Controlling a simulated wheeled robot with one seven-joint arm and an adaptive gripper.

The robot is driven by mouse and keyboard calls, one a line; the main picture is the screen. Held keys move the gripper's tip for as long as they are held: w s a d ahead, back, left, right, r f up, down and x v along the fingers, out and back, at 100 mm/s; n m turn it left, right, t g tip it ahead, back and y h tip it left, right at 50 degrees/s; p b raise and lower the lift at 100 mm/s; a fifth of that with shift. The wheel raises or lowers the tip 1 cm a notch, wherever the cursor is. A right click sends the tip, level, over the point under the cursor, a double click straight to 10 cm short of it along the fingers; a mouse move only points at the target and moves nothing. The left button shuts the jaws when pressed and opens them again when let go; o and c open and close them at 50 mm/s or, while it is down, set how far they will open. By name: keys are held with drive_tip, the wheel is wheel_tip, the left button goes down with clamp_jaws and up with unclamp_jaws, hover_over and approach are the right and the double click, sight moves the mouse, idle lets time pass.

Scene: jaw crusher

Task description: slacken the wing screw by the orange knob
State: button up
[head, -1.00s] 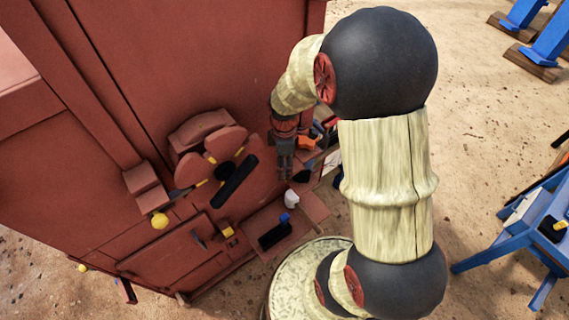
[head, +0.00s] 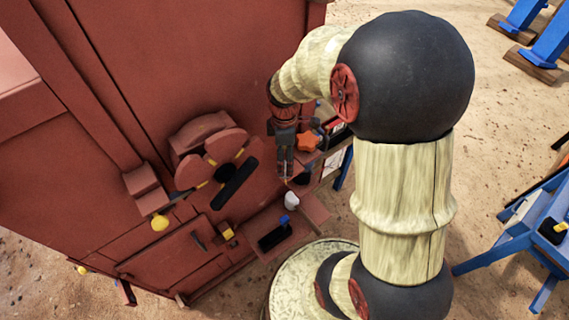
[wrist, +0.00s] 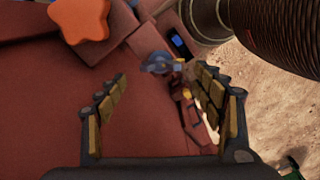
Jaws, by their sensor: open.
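The orange knob (head: 307,141) is lobed and sits on the red machine, just right of my gripper in the head view. It also shows at the top left of the wrist view (wrist: 80,18). A small blue-grey winged piece (wrist: 160,63), which looks like the wing screw, lies beyond my fingertips, near the middle between them in the wrist view. I cannot make it out in the head view, near my fingers. My gripper (wrist: 160,85) is open, with nothing between its fingers. In the head view my gripper (head: 286,176) points down beside the red panel.
A blue stand (head: 545,235) is at the right on open sand.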

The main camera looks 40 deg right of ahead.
sight(285, 168)
wheel_tip(285, 168, up, 7)
idle(0.3)
drive_tip(key=shift+f, duration=0.1)
idle(0.4)
